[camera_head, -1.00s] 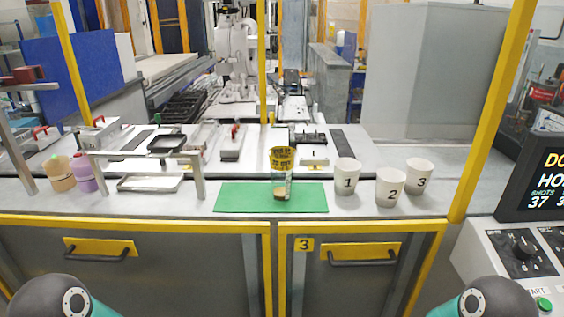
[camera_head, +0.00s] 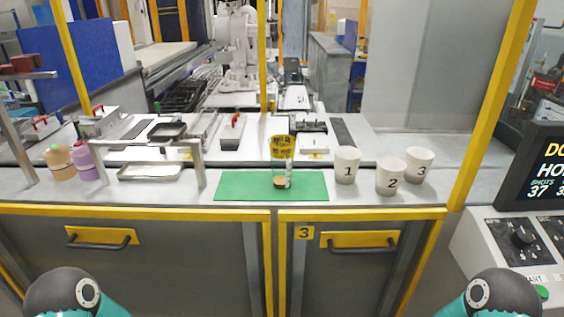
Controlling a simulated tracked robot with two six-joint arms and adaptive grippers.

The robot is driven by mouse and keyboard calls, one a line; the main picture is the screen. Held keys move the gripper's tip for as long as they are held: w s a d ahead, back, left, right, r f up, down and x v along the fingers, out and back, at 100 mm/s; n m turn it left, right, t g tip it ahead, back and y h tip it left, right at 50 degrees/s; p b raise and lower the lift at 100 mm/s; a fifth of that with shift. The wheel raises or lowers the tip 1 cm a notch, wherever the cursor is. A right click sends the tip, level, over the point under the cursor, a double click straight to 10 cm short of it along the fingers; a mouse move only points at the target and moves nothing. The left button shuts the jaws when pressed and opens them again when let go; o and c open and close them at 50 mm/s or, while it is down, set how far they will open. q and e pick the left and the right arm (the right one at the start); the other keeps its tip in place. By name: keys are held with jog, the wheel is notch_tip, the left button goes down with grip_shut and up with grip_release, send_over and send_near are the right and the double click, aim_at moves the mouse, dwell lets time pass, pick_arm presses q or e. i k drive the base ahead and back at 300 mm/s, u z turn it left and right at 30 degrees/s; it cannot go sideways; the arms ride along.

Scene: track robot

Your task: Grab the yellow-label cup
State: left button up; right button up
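The yellow-label cup (camera_head: 281,160) stands upright on a green mat (camera_head: 240,187) on the counter, near the middle of the view. It is a clear cup with a yellow band with dark lettering near the top and something brown at its bottom. Only rounded dark and teal parts of my two arms show at the bottom left and bottom right corners. Neither gripper is in view, and nothing touches the cup.
White cups numbered 1 (camera_head: 346,165), 2 (camera_head: 390,177) and 3 (camera_head: 419,164) stand right of the mat. A metal frame (camera_head: 199,166) and two small bottles, orange (camera_head: 60,163) and purple (camera_head: 84,161), stand left. Yellow posts (camera_head: 497,100) rise at the counter. Cabinet doors are below.

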aim_at(281, 147)
jog(key=u, duration=1.65)
jog(key=i, duration=0.1)
jog(key=z, duration=3.05)
jog(key=k, duration=0.95)
jog(key=u, duration=1.25)
jog(key=i, duration=1)
jog(key=u, duration=0.1)
